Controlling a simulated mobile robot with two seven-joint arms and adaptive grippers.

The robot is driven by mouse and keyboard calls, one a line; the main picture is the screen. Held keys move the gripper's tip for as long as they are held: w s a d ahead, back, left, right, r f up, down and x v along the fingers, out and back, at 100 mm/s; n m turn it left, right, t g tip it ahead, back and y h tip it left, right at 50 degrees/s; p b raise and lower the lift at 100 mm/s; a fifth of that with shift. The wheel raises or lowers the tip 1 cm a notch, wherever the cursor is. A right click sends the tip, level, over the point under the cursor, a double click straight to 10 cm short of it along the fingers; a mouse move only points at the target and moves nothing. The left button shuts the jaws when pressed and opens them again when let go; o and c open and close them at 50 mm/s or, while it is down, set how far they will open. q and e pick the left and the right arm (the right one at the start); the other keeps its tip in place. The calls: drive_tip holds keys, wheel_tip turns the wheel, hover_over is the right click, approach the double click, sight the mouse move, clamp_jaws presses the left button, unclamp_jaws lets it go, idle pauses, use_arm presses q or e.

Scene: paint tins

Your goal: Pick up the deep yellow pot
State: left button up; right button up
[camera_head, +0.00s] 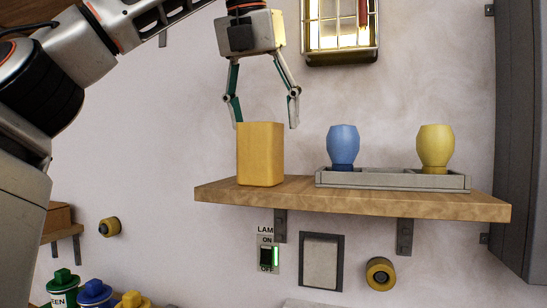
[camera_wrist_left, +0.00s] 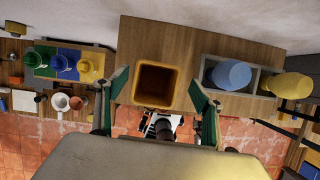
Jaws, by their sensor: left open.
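The deep yellow pot (camera_head: 261,156) is a square, open-topped container standing upright near the left end of a wooden shelf (camera_head: 350,202). My left gripper (camera_head: 266,122) is above it, pointing down, with its fingers spread apart and nothing held. In the head view the fingertips are about level with the pot's rim. In the left wrist view the pot (camera_wrist_left: 157,67) shows from above, its hollow inside lying between the two spread fingers. My right gripper is in neither view.
A grey tray (camera_head: 390,181) to the right of the pot holds a blue vase-shaped pot (camera_head: 343,146) and a lighter yellow one (camera_head: 435,146). A lit wall lamp (camera_head: 340,28) hangs above. A dark cabinet (camera_head: 520,130) stands at the right. Paint tins (camera_head: 95,291) sit lower left.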

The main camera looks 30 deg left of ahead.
sight(265, 154)
use_arm(q)
drive_tip(key=x, duration=0.3)
drive_tip(key=s+x, duration=0.1)
drive_tip(key=x, duration=0.2)
drive_tip(key=shift+a+f, duration=0.2)
drive_tip(key=shift+f, duration=0.25)
drive_tip(key=shift+w+f, duration=0.2)
drive_tip(key=shift+f, duration=0.25)
drive_tip(key=c, duration=1.3)
